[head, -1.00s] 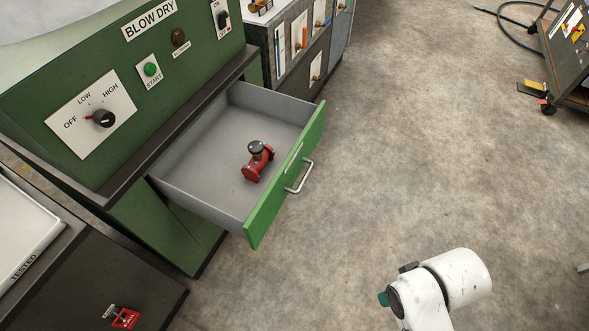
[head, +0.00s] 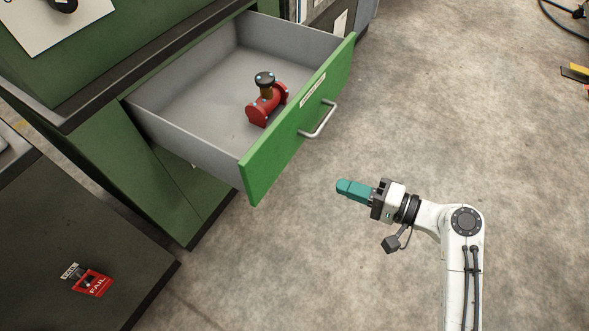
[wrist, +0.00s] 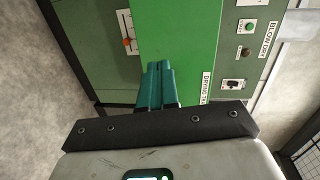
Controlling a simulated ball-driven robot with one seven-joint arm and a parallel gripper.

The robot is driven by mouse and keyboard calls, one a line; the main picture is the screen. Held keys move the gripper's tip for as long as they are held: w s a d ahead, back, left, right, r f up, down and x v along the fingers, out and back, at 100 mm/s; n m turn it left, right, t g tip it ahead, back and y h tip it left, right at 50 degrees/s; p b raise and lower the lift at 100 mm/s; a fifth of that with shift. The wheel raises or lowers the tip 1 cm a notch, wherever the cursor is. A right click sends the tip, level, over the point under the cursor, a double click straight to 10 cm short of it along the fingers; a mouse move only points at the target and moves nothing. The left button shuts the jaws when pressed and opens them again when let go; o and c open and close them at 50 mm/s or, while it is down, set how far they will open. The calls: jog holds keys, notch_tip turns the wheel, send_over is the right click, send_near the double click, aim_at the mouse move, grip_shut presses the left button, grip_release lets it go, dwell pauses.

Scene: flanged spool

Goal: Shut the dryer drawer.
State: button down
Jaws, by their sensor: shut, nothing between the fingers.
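The dryer drawer (head: 205,134) is pulled out of the green dryer cabinet (head: 110,62). Its green front (head: 262,165) has a silver bar handle (head: 321,121) and a white label. Inside lies a red flanged part (head: 267,107) with a dark-topped stem. My gripper (head: 345,188) is shut and empty, its teal fingers pointing left toward the drawer front. It is in front of and apart from the drawer, below and right of the handle in the head view. In the wrist view my gripper (wrist: 158,70) shows against the green drawer front (wrist: 195,50).
The concrete floor (head: 470,110) right of the drawer is clear. Part of a cart with yellow markings (head: 575,73) shows at the far right edge.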

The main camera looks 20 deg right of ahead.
jog(key=w+m+t+b, duration=0.1)
jog(key=b, duration=0.1)
send_near(282, 149)
jog(key=shift+t+y, duration=0.3)
jog(key=shift+y, duration=0.1)
jog(key=x, duration=0.7)
jog(key=shift+d+f, duration=0.15)
jog(key=shift+f, duration=0.25)
jog(key=shift+w, duration=0.1)
